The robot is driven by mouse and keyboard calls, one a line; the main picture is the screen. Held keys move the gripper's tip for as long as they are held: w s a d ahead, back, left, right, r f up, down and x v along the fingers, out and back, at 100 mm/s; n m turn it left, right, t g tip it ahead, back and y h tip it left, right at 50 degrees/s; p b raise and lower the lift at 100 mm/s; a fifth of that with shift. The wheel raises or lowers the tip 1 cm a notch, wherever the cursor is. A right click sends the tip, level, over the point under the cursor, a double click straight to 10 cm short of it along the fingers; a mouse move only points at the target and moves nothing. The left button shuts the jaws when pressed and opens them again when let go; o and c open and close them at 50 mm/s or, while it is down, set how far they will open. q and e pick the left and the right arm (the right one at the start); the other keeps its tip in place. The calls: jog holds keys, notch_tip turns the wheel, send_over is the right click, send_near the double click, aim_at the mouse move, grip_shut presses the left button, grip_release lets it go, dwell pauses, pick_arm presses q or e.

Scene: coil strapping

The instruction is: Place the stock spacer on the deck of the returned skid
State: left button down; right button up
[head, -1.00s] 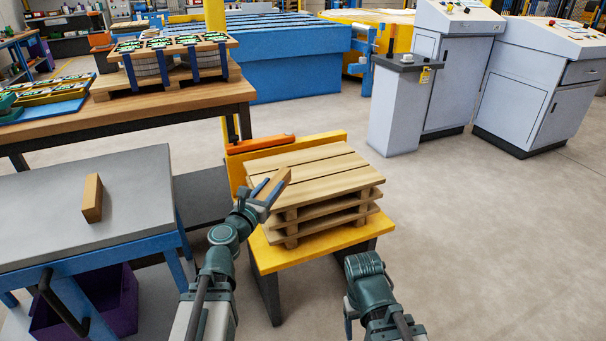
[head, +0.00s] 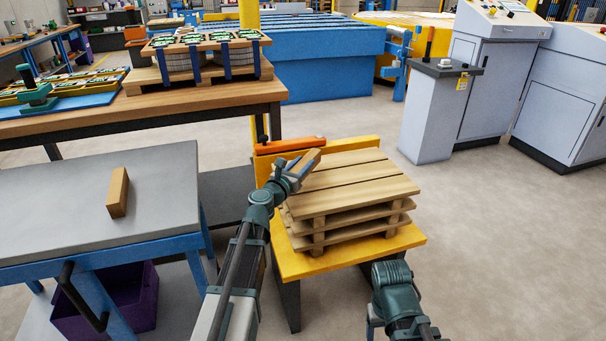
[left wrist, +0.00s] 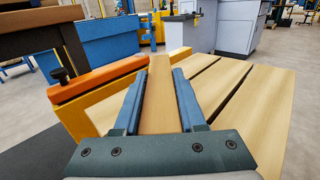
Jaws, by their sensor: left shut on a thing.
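My left gripper (head: 296,166) is shut on a wooden stock spacer (head: 311,158). It holds the spacer over the left side of the top skid (head: 352,182) in a stack of wooden skids. In the left wrist view, the spacer (left wrist: 159,105) lies lengthwise between the two blue fingers (left wrist: 158,76), with the slatted deck (left wrist: 232,95) to its right. I cannot tell whether the spacer touches the deck. A second wooden block (head: 118,192) lies on the grey table. My right gripper, low in the head view, has its fingers hidden.
The skids rest on a yellow stand (head: 300,262) with a raised yellow back edge and an orange bar (head: 288,146). The grey table (head: 60,215) is at left. A wooden bench (head: 190,100) with a loaded skid stands behind. Floor at right is clear.

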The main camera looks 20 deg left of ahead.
pick_arm(q)
jog(key=shift+f+b, duration=1.65)
jog(key=shift+f, duration=0.1)
jog(key=shift+f, duration=0.2)
jog(key=shift+c, duration=2.4)
grip_release()
jog(key=shift+r, duration=0.15)
jog(key=shift+s+r, duration=0.1)
jog(key=shift+r, duration=0.05)
jog(key=s+a, duration=0.2)
jog(key=s, duration=0.9)
jog(key=shift+s+a, duration=0.15)
jog(key=shift+s, duration=0.15)
